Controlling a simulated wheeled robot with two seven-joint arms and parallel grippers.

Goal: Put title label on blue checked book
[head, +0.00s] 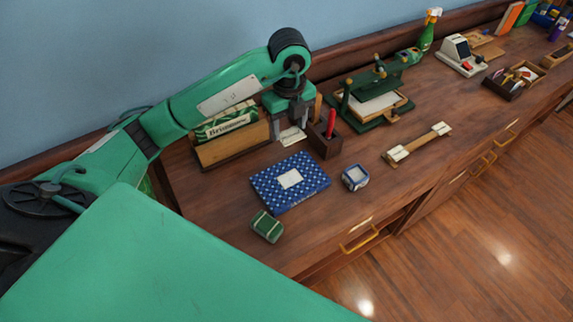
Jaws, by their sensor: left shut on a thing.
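My left gripper (290,127) points down behind the book, beside the wooden box. It is shut on a small cream title label (292,137), which has faint marks on it. The label is apart from the book, off its far edge. I cannot tell exactly how high it is held. My right gripper is not in view.
A wooden box (233,151) with a green "Brigasons" pack stands left of my gripper, and a dark holder (324,143) with a red pen stands right. A green press (375,100), a blue-white block (355,178) and a green block (267,226) surround the book.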

